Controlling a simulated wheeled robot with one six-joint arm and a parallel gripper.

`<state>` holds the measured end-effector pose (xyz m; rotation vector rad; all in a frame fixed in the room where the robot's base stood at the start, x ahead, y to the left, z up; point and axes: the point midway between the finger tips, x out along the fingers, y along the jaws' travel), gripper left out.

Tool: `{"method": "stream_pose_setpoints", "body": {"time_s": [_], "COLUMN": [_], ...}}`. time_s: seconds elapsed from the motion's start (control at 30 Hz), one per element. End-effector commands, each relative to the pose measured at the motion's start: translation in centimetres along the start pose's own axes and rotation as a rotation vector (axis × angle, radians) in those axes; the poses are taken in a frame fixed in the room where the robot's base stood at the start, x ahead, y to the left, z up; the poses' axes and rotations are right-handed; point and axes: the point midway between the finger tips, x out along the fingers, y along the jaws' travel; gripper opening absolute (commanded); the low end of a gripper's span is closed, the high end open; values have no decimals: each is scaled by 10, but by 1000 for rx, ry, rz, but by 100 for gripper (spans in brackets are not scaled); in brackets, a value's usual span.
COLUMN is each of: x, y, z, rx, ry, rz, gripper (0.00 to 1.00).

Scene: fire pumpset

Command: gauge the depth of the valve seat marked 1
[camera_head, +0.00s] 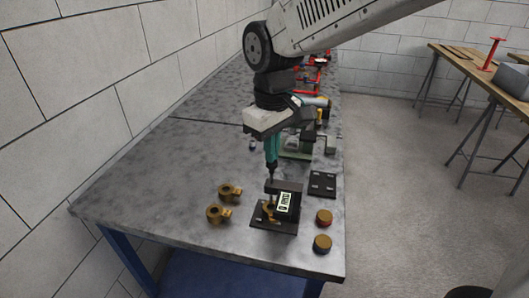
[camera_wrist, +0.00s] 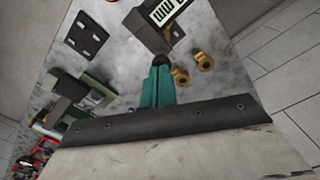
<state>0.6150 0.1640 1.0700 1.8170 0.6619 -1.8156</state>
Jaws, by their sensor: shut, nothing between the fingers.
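My gripper (camera_head: 271,165) points down with its teal fingers together and empty, over a dark gauge stand (camera_head: 291,187) with a pale display (camera_head: 284,202). In the wrist view the fingers (camera_wrist: 160,70) end at a small dark round part; I cannot tell whether they touch it. The display also shows in the wrist view (camera_wrist: 166,11). A brass piece (camera_head: 268,211) shows on the stand's base. Two brass ring-shaped pieces with tabs, one farther back (camera_head: 229,191) and one nearer (camera_head: 217,214), lie left of the stand. I can read no number marks.
A dark plate with light slots (camera_head: 322,184) lies right of the stand. Green and red equipment sits farther back. The bench's left side (camera_head: 150,190) is clear.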

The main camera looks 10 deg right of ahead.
Motion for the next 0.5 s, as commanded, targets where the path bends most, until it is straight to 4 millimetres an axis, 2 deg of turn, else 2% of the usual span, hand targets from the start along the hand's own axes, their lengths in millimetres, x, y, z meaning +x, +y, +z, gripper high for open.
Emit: {"method": "stream_pose_setpoints", "body": {"time_s": [0.5], "x": [14], "y": [0], "z": [0], "rx": [0], "ry": [-2], "rz": [0], "gripper": [0]}}
